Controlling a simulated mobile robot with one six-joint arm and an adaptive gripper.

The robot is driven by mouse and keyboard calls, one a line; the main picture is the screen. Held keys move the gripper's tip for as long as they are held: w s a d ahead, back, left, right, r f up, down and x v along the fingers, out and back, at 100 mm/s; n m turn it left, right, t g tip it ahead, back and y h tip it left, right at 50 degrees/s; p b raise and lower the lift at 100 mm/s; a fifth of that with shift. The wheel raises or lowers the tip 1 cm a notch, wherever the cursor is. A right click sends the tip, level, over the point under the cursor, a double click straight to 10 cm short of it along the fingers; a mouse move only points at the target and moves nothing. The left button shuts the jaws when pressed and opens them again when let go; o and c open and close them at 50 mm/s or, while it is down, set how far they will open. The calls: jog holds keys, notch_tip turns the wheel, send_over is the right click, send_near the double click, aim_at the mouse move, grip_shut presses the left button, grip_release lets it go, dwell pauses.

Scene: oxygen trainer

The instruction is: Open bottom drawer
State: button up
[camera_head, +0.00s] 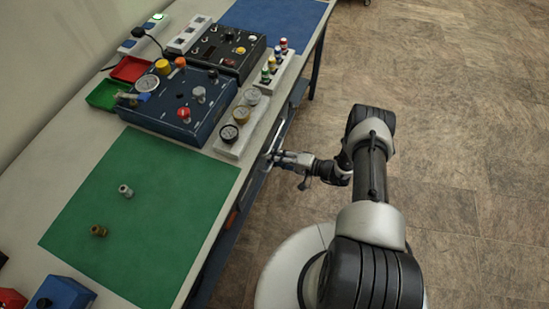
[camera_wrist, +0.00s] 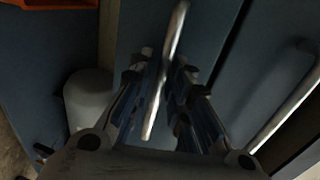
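My gripper (camera_head: 273,156) is at the bench's side edge in the head view, beside the drawer fronts under the bench top. In the wrist view my gripper (camera_wrist: 164,76) has its fingers on either side of a metal bar handle (camera_wrist: 178,30) on a blue-grey drawer front (camera_wrist: 215,25). Gaps show between the handle and the fingers, so it looks open. A second bar handle (camera_wrist: 285,108) is on the neighbouring front at the right. The wrist view is turned, and I cannot tell which drawer is the bottom one. The drawer fronts are mostly hidden in the head view.
The bench top holds a green mat (camera_head: 140,215) with two small fittings, a dark blue gauge panel (camera_head: 178,105) and a gauge block (camera_head: 240,122). An orange object (camera_wrist: 45,3) shows at the wrist view's top left. The floor (camera_head: 460,130) to the right is clear.

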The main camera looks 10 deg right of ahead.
jog(key=shift+w+a, duration=0.1)
jog(key=shift+c, duration=0.3)
grip_shut()
dwell(0.4)
